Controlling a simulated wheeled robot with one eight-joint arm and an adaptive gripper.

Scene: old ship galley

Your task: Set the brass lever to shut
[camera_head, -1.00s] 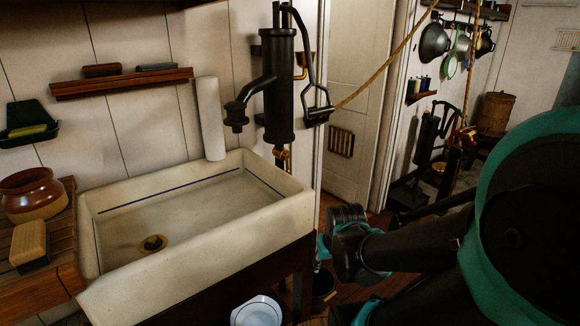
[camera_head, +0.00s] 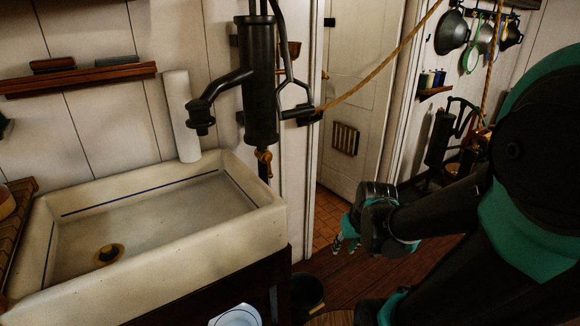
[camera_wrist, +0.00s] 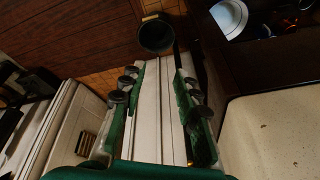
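A small brass lever or cock (camera_head: 264,165) sits at the foot of the black hand pump (camera_head: 259,85), just behind the sink's back right corner. It is small in the head view, and I cannot read its setting. My gripper (camera_head: 343,244) is to the right of the sink and apart from the lever, in front of the doorway. In the wrist view my gripper (camera_wrist: 160,86) has its two green fingers spread, with nothing between them. I cannot make out the lever in the wrist view.
The white sink (camera_head: 270,225) fills the lower left. A dark bucket (camera_head: 307,292) and a pale blue-white bowl (camera_head: 236,316) are low beside it. A rope (camera_head: 385,65) runs from the pump handle to the upper right. Floor shows before the door (camera_head: 352,100).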

